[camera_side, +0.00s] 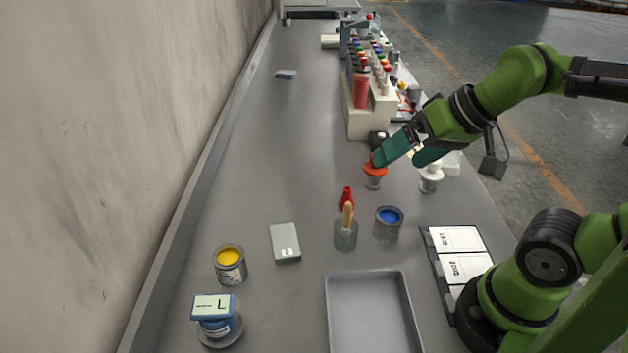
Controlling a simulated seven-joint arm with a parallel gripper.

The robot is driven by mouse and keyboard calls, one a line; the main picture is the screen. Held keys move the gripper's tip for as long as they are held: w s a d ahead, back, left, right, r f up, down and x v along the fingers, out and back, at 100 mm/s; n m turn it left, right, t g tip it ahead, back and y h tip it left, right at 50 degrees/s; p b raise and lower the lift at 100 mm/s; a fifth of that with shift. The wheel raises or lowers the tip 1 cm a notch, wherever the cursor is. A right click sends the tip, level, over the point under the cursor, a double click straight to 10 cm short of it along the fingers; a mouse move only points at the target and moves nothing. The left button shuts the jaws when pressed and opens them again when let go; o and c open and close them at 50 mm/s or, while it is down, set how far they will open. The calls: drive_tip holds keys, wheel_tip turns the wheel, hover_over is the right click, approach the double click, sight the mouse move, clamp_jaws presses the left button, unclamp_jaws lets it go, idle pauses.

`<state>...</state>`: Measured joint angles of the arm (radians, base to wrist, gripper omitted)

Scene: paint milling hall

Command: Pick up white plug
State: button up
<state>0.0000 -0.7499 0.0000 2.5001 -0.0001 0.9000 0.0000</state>
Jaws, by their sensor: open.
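The white plug (432,173) stands upright on the bench at the right side, with a wide white top over a narrower body. My gripper (401,160) is above the bench, with its two teal fingers apart and nothing seen between them. One fingertip is over or beside the orange-red plug (375,170), which stands left of the white plug. The other fingertip is just above and left of the white plug in the picture. Whether either fingertip touches a plug cannot be told from this view.
A white rack (372,118) with colourful-capped bottles stands behind my gripper. A blue paint can (387,225), a brush jar (346,236), a grey tray (336,300) and a yellow paint can (229,264) are nearer. The bench's left middle is mostly clear.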

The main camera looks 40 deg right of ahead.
drive_tip(key=m+g+h, duration=0.2)
drive_tip(key=m+g, duration=0.5)
drive_tip(key=m, duration=2.2)
hover_over(431, 172)
drive_tip(key=d, duration=0.1)
wheel_tip(431, 172, down, 15)
drive_tip(key=shift+f, duration=0.1)
drive_tip(key=shift+w+f, duration=0.15)
drive_tip(key=shift+f, duration=3)
